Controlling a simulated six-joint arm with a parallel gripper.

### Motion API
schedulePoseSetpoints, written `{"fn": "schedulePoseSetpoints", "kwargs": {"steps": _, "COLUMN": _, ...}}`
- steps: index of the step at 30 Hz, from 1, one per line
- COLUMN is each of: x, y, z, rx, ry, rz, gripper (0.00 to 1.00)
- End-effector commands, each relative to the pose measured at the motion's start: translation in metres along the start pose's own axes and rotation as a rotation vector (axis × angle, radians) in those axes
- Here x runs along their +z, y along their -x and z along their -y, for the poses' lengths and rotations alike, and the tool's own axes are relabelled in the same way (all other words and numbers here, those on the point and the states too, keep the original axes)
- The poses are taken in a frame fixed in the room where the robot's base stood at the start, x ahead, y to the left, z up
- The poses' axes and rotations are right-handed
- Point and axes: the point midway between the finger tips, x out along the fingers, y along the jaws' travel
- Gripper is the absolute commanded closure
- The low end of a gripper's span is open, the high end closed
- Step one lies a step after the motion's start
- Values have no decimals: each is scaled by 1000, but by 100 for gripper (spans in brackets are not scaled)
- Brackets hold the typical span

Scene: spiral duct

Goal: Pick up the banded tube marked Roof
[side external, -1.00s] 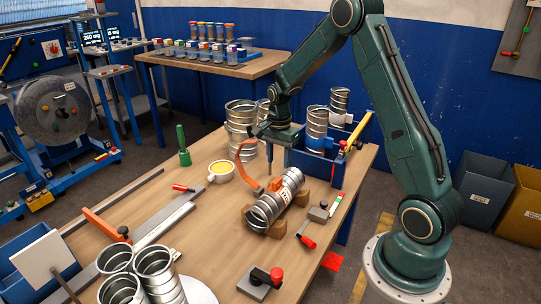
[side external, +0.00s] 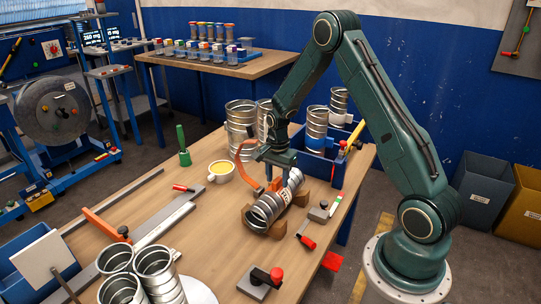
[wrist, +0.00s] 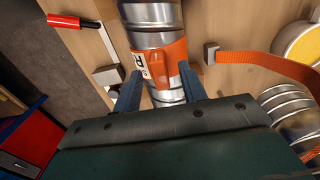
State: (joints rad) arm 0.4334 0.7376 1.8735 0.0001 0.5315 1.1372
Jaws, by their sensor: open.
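A ribbed silver tube (side external: 265,210) lies on its side on wooden blocks on the bench. In the wrist view, the tube (wrist: 152,14) has an orange band (wrist: 172,62) with a white label, of which only an "R" and part of another letter show. My gripper (side external: 279,180) is over the tube's far part in the side view. In the wrist view, my gripper (wrist: 160,90) is open, with one blue finger on each side of the tube near the band. I cannot tell whether the fingers touch it.
A blue bin (side external: 318,168) with upright tubes stands behind the gripper. An orange strap (side external: 240,160), a yellow-filled cup (side external: 221,171) and standing tubes (side external: 240,118) are to the left. A red-handled tool (side external: 306,240) lies in front.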

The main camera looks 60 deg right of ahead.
Motion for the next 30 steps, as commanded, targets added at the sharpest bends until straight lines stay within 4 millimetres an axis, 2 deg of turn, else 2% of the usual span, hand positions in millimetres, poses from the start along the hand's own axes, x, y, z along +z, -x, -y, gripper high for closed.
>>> {"fn": "schedulePoseSetpoints", "kwargs": {"steps": 6, "x": 0, "y": -16, "z": 0, "rx": 0, "ry": 1, "rz": -1, "gripper": 58}}
{"fn": "schedulePoseSetpoints", "kwargs": {"steps": 21, "x": 0, "y": -16, "z": 0, "rx": 0, "ry": 1, "rz": -1, "gripper": 58}}
{"fn": "schedulePoseSetpoints", "kwargs": {"steps": 22, "x": 0, "y": -16, "z": 0, "rx": 0, "ry": 1, "rz": -1, "gripper": 60}}
{"fn": "schedulePoseSetpoints", "kwargs": {"steps": 28, "x": 0, "y": -16, "z": 0, "rx": 0, "ry": 1, "rz": -1, "gripper": 99}}
{"fn": "schedulePoseSetpoints", "kwargs": {"steps": 30, "x": 0, "y": -16, "z": 0, "rx": 0, "ry": 1, "rz": -1, "gripper": 100}}
